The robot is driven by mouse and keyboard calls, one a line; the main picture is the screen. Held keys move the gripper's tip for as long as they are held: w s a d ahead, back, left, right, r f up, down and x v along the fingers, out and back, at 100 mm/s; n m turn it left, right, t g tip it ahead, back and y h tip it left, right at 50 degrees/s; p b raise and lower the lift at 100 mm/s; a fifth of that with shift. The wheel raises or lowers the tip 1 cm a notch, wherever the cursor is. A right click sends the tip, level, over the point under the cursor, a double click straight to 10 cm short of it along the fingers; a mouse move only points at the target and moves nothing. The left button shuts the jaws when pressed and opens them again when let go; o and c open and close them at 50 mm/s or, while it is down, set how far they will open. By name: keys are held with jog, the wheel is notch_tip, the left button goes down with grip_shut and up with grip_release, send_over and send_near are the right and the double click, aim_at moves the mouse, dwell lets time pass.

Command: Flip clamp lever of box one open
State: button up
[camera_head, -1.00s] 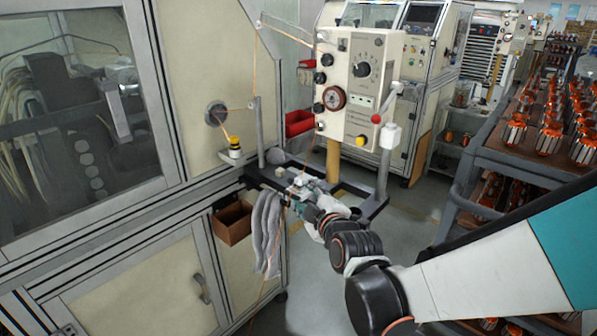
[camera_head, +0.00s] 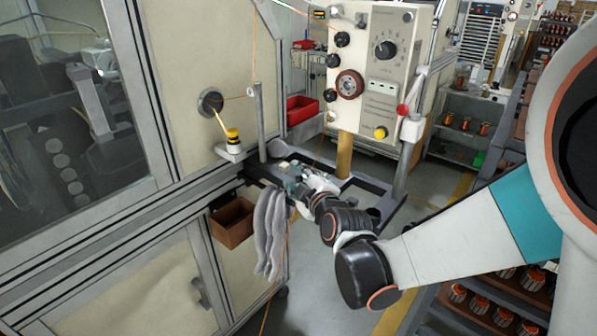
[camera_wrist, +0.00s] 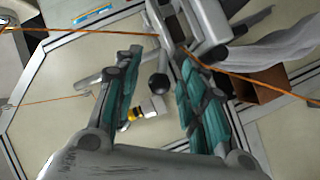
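A pale control box (camera_head: 385,70) with dials stands on a post in the head view. A lever with a red ball end (camera_head: 402,110) sits at its right side; I cannot tell whether this is the clamp lever named. My gripper (camera_head: 290,172) is low and left of that lever, over the dark frame below the box. In the wrist view its teal-padded fingers (camera_wrist: 160,58) are spread apart, with no object held between them. A dark round knob or post end (camera_wrist: 158,84) shows in the gap; whether it touches a finger is unclear.
Grey cloths (camera_head: 268,235) hang off the dark frame (camera_head: 375,207), beside an open brown bin (camera_head: 232,222). An orange wire (camera_wrist: 250,80) crosses near the fingers. A yellow-topped fitting (camera_head: 232,136) is on the machine ledge. A red bin (camera_head: 300,109) stands behind.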

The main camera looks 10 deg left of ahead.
jog(key=shift+w, duration=0.1)
grip_shut()
jog(key=shift+r, duration=0.15)
jog(key=r+p, duration=0.1)
jog(key=m+g+p, duration=0.1)
jog(key=shift+w+d+r+m+p, duration=0.2)
jog(key=shift+w+r+m+p, duration=0.1)
jog(key=shift+r+p, duration=0.1)
jog(key=shift+w+d+r+m+g+p, duration=0.25)
jog(key=shift+w+r+m+g+p, duration=0.25)
jog(key=shift+r+m+g+p, duration=0.45)
jog(key=shift+w+d+r+m+g+y+p, duration=0.3)
jog(key=shift+w+m+g+p, duration=0.25)
jog(key=shift+g+p, duration=0.25)
jog(key=shift+w+d+r+m+g+y+p, duration=0.2)
jog(key=shift+w+m+g+p, duration=0.05)
jog(key=shift+w+m+g, duration=0.15)
jog(key=shift+w+d+r+m+g+y+p, duration=0.15)
jog(key=shift+w+d+m+g+y+p, duration=0.1)
jog(key=shift+m+g, duration=0.15)
jog(key=shift+w, duration=0.1)
